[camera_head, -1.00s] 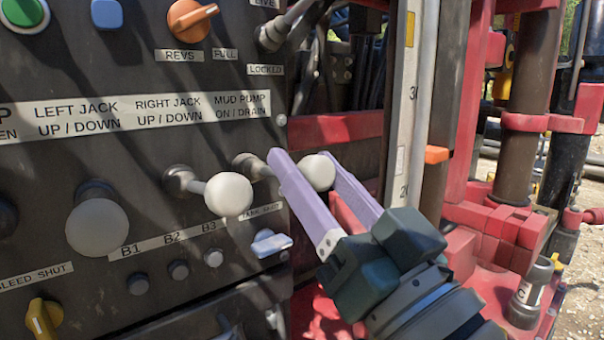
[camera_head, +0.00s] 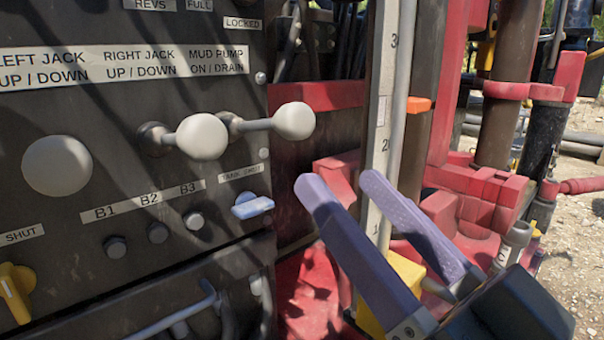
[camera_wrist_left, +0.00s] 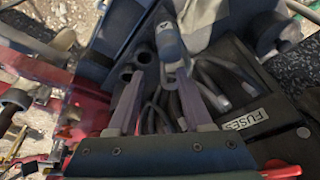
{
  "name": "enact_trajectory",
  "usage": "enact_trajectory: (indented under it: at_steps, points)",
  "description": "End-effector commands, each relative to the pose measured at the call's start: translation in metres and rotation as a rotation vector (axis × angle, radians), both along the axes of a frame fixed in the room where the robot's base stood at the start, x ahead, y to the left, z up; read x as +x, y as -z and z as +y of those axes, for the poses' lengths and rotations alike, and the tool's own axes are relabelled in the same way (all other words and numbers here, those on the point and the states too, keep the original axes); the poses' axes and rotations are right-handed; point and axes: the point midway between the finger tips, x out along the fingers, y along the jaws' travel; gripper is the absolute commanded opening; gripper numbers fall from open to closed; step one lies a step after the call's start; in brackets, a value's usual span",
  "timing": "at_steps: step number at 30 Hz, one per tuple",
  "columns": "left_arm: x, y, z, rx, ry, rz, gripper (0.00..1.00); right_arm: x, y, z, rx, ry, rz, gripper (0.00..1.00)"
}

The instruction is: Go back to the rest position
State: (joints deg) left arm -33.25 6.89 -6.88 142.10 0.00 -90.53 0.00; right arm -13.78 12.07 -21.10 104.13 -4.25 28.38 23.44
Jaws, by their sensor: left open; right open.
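My right gripper (camera_head: 338,181) is open and empty in the head view, right of the control panel (camera_head: 110,180) and below the mud pump lever. Its two purple fingers point up and to the left, apart from the lever. The mud pump lever's white knob (camera_head: 294,121) and the right jack lever's white knob (camera_head: 202,137) stick out from the panel. My left gripper is outside the head view. In the left wrist view my left gripper (camera_wrist_left: 160,75) is open, its fingers on either side of dark hoses, with no held object visible.
A white scale post (camera_head: 384,130) with an orange marker (camera_head: 419,105) stands behind my right gripper. Red machinery (camera_head: 480,195) lies to the right. A blue switch (camera_head: 252,205) is low on the panel. In the left wrist view a box labelled FUSES (camera_wrist_left: 246,119) sits at right.

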Motion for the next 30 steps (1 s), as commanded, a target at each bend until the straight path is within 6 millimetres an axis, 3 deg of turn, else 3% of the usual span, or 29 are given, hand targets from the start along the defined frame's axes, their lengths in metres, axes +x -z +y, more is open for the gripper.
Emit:
enact_trajectory:
  at_steps: [11,16,23,26,30]
  points:
    - [0.0,0.001,0.0,0.0,0.0,0.0,0.5,-0.003,0.001,-0.002,-0.003,0.002,0.002,0.67]
    - [0.0,-0.002,0.0,0.0,0.0,0.0,0.5,0.006,0.014,-0.007,-0.056,0.051,0.102,0.67]
    - [0.0,-0.008,0.0,0.0,0.0,0.0,0.5,0.011,0.068,-0.034,-0.256,0.185,0.468,0.67]
    - [0.0,-0.011,0.0,0.0,0.0,0.0,0.5,-0.001,0.093,-0.049,-0.351,0.224,0.645,0.67]
    - [0.0,-0.014,0.0,0.0,0.0,0.0,0.5,-0.033,0.126,-0.071,-0.484,0.252,0.898,0.67]
